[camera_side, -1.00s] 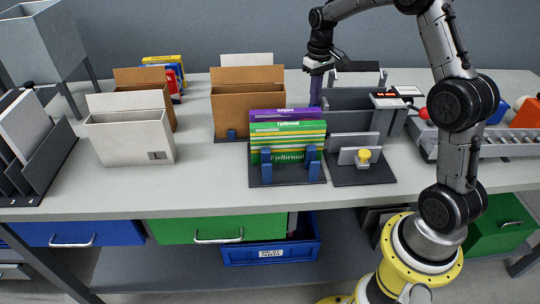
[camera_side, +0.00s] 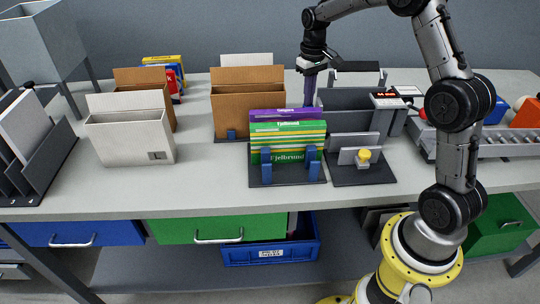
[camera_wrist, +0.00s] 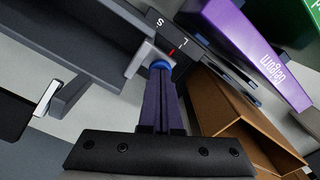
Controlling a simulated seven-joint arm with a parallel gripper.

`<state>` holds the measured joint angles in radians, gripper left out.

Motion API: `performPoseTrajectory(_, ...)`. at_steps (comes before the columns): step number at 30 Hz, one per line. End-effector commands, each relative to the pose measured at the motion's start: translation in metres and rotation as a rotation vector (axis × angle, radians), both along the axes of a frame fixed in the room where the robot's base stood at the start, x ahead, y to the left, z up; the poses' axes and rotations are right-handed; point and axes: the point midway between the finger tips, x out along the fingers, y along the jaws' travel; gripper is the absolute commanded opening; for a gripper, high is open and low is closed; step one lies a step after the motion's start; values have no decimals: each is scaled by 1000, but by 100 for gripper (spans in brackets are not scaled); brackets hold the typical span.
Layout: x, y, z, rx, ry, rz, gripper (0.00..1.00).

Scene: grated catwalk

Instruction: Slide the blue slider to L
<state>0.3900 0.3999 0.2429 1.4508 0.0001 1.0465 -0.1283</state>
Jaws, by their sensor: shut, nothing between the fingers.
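The blue slider (camera_wrist: 159,65) shows in the wrist view as a small blue piece, mostly covered by my fingertips. It is beside a grey bracket and a dark strip (camera_wrist: 194,55) lettered S and L, with a small red mark close to the L. My gripper (camera_wrist: 161,72) is shut, its dark purple fingers at the blue piece; whether they touch it I cannot tell. In the side view my gripper (camera_side: 309,103) points down behind the purple and green folders, and the slider is hidden.
A purple folder (camera_wrist: 255,50) and a brown cardboard file box (camera_wrist: 240,120) are close on the right in the wrist view. In the side view, a dark holder with a yellow knob (camera_side: 363,155) stands right of the green folders (camera_side: 288,140). The front bench strip is clear.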

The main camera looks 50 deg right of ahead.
Motion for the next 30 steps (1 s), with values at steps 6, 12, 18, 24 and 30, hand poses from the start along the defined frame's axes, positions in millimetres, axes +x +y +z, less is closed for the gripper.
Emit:
performPoseTrajectory(6,1,3,-6,4,11,-1,0)
performPoseTrajectory(12,3,6,-7,4,12,0,0)
performPoseTrajectory(18,6,9,-7,4,12,1,0)
performPoseTrajectory(24,6,9,-7,5,13,0,0)
performPoseTrajectory(30,6,9,-4,5,13,0,0)
